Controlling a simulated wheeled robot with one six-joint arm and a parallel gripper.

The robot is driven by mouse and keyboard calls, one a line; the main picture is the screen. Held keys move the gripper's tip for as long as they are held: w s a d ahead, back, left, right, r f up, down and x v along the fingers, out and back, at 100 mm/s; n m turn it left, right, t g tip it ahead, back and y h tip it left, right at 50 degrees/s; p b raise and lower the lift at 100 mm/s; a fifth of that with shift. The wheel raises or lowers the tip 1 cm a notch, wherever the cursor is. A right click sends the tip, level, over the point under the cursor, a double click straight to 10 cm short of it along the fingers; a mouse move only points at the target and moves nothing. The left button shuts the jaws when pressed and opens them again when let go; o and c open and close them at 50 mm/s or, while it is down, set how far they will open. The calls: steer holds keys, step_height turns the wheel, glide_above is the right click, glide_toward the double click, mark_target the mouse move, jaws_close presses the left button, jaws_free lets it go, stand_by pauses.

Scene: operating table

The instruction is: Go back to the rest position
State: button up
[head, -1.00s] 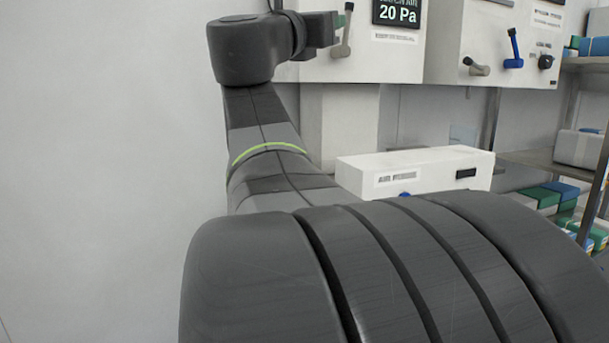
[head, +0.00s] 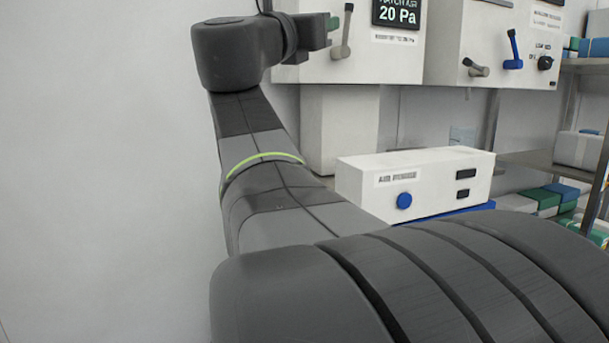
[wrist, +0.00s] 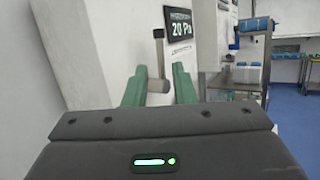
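My gripper (head: 333,22) is at the upper left in the head view, at the end of my raised dark arm. In the wrist view, its two green fingers (wrist: 159,72) stand apart. A grey lever (wrist: 158,55) shows beyond and between them, pointing upward. The same lever (head: 346,30) is on the front of a white wall box (head: 390,65), just right of the gripper. I see no grip on it. The box carries a dark display (head: 398,13) reading 20 Pa.
A second white box (head: 445,40) has a blue lever (head: 514,50) and a grey one (head: 476,67). A white unit (head: 430,170) with a blue button (head: 404,201) stands below. Shelves (head: 535,162) with packs are at the right. Plain wall lies left.

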mark_target(349, 19)
steer(key=p+x, duration=0.1)
steer(key=x, duration=0.7)
steer(key=shift+w+d+r+p, duration=0.15)
steer(key=shift+w+d+p, duration=0.15)
steer(key=shift+p, duration=0.1)
steer(key=shift+w+d+r+p, duration=0.1)
steer(key=shift+w+r+p, duration=0.2)
steer(key=shift+p, duration=0.15)
steer(key=shift+s+d+f+m+g+p, duration=0.15)
steer(key=shift+m+g+p, duration=0.3)
steer(key=shift+p, duration=0.4)
steer(key=shift+d+f+g+y, duration=0.15)
steer(key=shift+g+y, duration=0.1)
steer(key=shift+y, duration=0.05)
